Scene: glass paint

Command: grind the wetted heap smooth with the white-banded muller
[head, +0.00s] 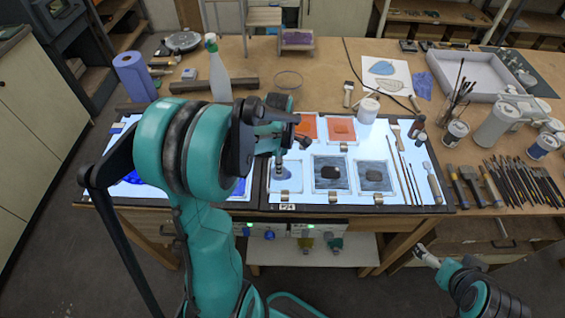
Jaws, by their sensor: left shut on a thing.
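My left gripper (279,142) is over the left side of the right-hand lit panel. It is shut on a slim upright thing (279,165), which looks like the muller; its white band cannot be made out. Its lower end is over or beside a pane with a blue-grey patch (288,173), partly hidden by my arm; I cannot tell whether they touch. I cannot tell which patch is the wetted heap. My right gripper (427,256) is low at the right, off the table; its jaw opening is unclear.
Orange panes (341,129) lie behind. A white pot (368,109), brushes (409,178) and several tools (470,186) are to the right. A spray bottle (217,75) and blue roll (134,78) stand at the back left. My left arm covers much of the left lit panel.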

